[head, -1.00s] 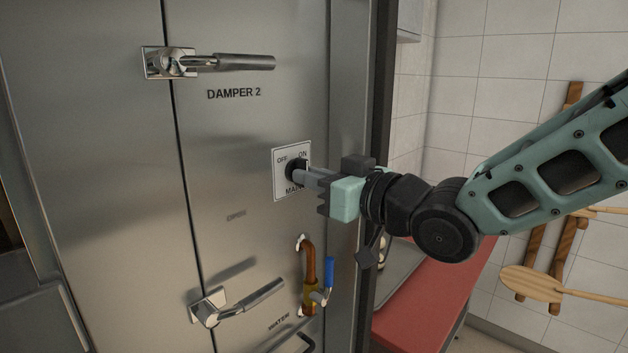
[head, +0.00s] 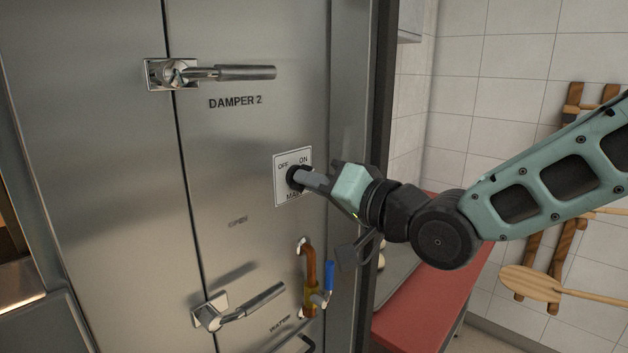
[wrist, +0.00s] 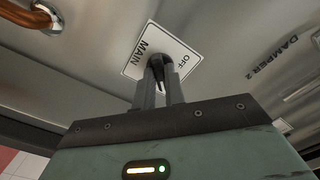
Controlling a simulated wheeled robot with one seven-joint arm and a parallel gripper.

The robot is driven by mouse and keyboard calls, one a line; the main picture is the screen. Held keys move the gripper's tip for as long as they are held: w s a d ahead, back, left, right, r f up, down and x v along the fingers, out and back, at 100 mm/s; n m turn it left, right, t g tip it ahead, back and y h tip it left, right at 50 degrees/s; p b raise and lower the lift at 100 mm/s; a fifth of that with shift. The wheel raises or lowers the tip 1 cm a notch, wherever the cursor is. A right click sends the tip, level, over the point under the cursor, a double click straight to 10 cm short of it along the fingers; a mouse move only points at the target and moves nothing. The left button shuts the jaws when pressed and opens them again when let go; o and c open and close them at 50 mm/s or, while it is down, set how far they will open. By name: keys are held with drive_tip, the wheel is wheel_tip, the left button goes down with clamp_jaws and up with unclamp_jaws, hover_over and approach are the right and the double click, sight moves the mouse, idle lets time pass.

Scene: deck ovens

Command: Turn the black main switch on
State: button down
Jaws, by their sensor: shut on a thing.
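The black main switch (head: 296,177) is a round knob on a white plate (head: 280,163) marked OFF, ON and MAIN, on the steel oven front. My gripper (head: 306,179) reaches it from the right, its fingers shut on the knob. In the wrist view the knob (wrist: 156,62) sits between the two fingertips, in front of the plate (wrist: 180,65). The fingers hide part of the knob, so its pointer direction is hard to read in the head view.
A chrome damper lever (head: 245,73) is above left. Below are a copper pipe with a blue-handled valve (head: 329,276) and another chrome lever (head: 250,301). A red-topped counter (head: 425,310) stands right of the oven, with wooden peels (head: 535,284) on the tiled wall.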

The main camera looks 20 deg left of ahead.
drive_tip(key=shift+m, duration=0.3)
drive_tip(key=c, duration=1.5)
unclamp_jaws()
drive_tip(key=shift+o, duration=0.2)
drive_tip(key=b+v, duration=0.2)
drive_tip(key=v, duration=1.5)
drive_tip(key=shift+d, duration=0.2)
